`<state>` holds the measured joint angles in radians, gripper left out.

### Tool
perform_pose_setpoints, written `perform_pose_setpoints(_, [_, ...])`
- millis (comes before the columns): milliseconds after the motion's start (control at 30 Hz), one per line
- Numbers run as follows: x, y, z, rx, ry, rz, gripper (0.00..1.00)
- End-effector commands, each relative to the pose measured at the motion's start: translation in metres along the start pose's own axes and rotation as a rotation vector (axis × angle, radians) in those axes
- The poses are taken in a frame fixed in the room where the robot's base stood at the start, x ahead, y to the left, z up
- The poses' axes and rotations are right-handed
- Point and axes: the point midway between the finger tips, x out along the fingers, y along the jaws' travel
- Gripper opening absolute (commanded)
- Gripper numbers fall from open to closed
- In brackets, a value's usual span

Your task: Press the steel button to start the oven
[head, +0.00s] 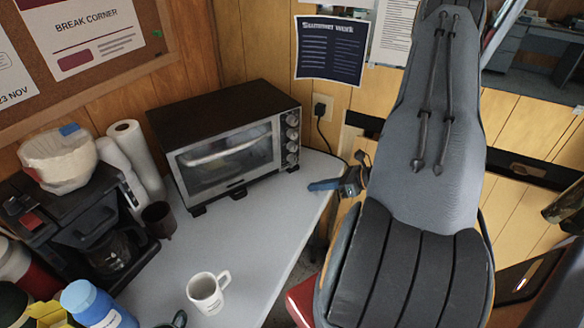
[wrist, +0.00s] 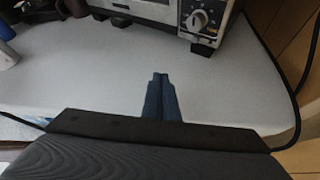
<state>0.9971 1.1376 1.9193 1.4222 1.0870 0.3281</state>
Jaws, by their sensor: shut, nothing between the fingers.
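The oven (head: 225,156) is a dark-topped toaster oven with a glass door, standing at the back of the white table. Its control panel on the right carries several round knobs (head: 292,135). In the wrist view the lower part of the oven (wrist: 150,8) shows at the top, with one knob (wrist: 197,20) on its panel. I cannot clearly make out the steel button. My gripper (head: 312,186) has blue fingers, shut and empty, over the table's right edge, right of and in front of the oven. It also shows in the wrist view (wrist: 160,77), pointing toward the oven's front, apart from it.
The white table (head: 255,225) is clear in front of the oven. A white mug (head: 206,292) stands near its front. A coffee maker (head: 95,225), a dark cup (head: 158,219) and a paper roll (head: 137,158) stand left. A power cord (head: 322,130) hangs from the wall socket.

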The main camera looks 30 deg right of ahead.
Motion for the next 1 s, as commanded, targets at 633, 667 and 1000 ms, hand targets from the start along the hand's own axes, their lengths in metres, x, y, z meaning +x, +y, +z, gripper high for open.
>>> perform_pose_setpoints(633, [0.029,-0.019,0.020,-0.006,0.003,0.004,0.00])
perform_pose_setpoints(667, [0.032,-0.021,0.022,-0.006,0.003,0.004,0.00])
perform_pose_setpoints(1000, [0.057,-0.040,0.040,-0.005,0.003,0.004,0.00])
